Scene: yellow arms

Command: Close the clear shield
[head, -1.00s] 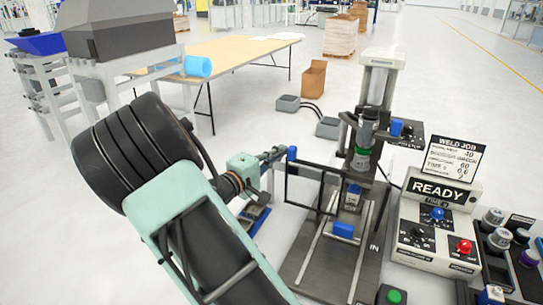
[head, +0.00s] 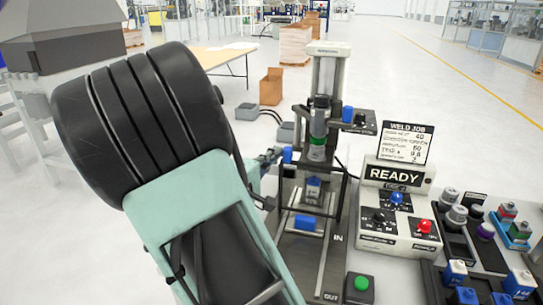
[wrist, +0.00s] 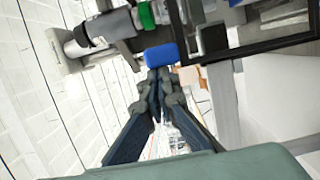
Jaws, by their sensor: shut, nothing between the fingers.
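The clear shield shows in the head view as a dark frame (head: 346,192) in front of the weld press (head: 318,120); its pane is too clear to make out. A blue block (head: 287,155) sits at its upper left. In the wrist view the dark frame (wrist: 258,47) crosses the upper right, with the blue block (wrist: 161,54) beside it. My gripper (wrist: 160,76) is shut and empty, its fingertips right at the blue block; I cannot tell whether they touch. In the head view my arm hides most of my gripper (head: 270,158).
The control box (head: 399,205) reading READY stands right of the press, with a green button (head: 361,284) in front. Trays of parts (head: 470,240) are at far right. A cardboard box (head: 271,87) and a table (head: 216,57) stand behind on open floor.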

